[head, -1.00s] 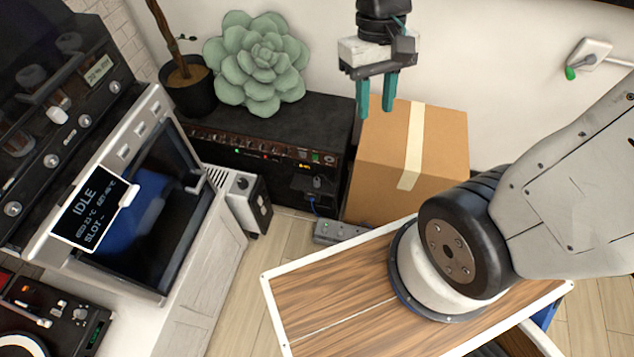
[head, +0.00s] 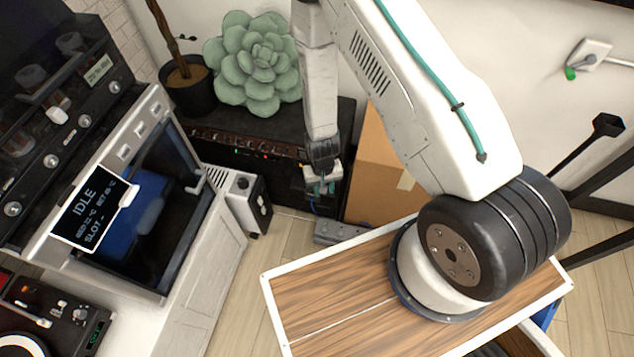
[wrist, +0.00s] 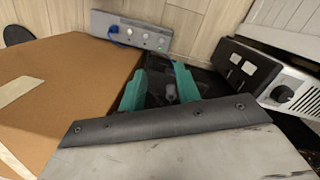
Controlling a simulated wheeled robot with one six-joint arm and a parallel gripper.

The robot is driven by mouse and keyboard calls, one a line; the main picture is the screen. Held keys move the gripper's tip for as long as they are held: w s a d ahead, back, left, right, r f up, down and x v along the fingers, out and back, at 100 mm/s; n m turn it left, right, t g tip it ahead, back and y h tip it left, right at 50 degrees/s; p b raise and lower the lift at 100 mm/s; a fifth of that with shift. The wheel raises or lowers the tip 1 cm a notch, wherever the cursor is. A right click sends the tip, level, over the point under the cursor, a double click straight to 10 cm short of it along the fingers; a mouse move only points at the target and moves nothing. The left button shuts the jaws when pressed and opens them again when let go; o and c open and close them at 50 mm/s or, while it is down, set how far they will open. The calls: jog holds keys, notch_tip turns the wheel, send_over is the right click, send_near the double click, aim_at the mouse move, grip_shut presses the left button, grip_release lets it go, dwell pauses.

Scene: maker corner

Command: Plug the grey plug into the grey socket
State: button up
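My gripper (head: 324,187) is open, pointing down in front of the right end of the black amplifier. In the wrist view its teal fingers (wrist: 162,90) stand apart. A grey plug (wrist: 171,93) shows between and beyond them, over a dark surface; I cannot tell how far below the fingertips it is. In the head view my gripper hides the plug. A grey power strip (head: 340,232) lies on the floor by the cardboard box, and shows at the top of the wrist view (wrist: 150,40). It has several sockets and a blue plug (wrist: 114,30) at one end. Which socket is grey is unclear.
The cardboard box (head: 372,180) stands close to the right of my gripper. The black amplifier (head: 270,118) stands behind and left of it. A white-and-black appliance (head: 247,200) stands to the left. Bare floor (head: 265,250) lies in front of the strip.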

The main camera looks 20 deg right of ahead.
jog(key=w+f+t, duration=0.1)
jog(key=w+f, duration=0.1)
jog(key=w+d+f+t, duration=0.1)
jog(key=w+f+t, duration=0.1)
jog(key=w, duration=0.1)
jog(key=w+f+m+t, duration=0.1)
jog(key=w+f+t, duration=0.1)
jog(key=shift+w+d+f+h, duration=0.1)
jog(key=shift+w+d+h, duration=0.15)
jog(key=shift+w+h, duration=0.15)
jog(key=shift+x, duration=1.3)
jog(key=shift+f, duration=0.1)
jog(key=x, duration=0.5)
jog(key=shift+w, duration=0.3)
